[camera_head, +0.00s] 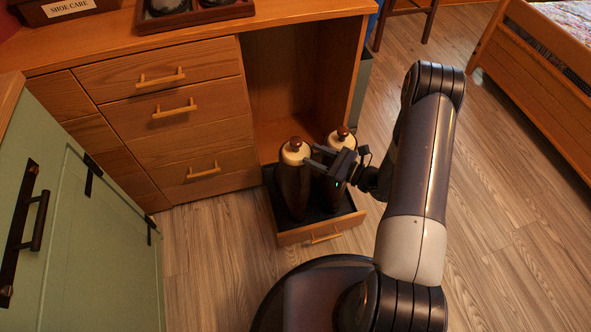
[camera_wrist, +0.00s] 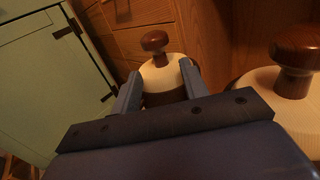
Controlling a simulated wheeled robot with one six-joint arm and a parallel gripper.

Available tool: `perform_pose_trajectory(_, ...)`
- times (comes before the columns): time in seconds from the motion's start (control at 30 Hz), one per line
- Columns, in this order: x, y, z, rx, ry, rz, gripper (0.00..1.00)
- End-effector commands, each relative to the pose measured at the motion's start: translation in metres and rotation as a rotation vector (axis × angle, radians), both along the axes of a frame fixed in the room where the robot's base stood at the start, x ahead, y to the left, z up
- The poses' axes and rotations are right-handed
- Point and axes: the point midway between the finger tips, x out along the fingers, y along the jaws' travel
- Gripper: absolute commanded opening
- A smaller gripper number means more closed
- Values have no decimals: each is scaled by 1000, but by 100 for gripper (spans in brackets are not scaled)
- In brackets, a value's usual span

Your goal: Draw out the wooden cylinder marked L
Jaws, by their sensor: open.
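Two dark brown wooden cylinders with cream tops and round brown knobs stand upright in an open low drawer. The left cylinder (camera_head: 293,192) also shows in the wrist view, its cream top (camera_wrist: 163,72) between my fingers. The right cylinder (camera_head: 327,190) stands close beside it, partly behind my gripper; its cream top (camera_wrist: 275,98) is at the right edge of the wrist view. My gripper (camera_head: 308,158) is open, its fingers reaching either side of the left cylinder's upper part. I cannot tell whether they touch it. No letter L is readable on either cylinder.
The pulled-out drawer (camera_head: 322,228) has a wooden front with a handle. A wooden desk (camera_head: 200,50) with several drawers stands behind and left. A green cabinet (camera_head: 85,190) is at the left, a bed (camera_head: 540,80) at the right. Wood floor (camera_head: 500,220) is clear at right.

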Motion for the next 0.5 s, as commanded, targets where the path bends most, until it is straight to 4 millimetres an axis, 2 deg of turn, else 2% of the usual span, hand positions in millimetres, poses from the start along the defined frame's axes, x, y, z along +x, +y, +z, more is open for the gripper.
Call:
perform_pose_trajectory(0.27, 10, 19, 0, -1, 0, 2, 42)
perform_pose_trajectory(0.5, 26, 49, -1, -1, -2, 4, 42)
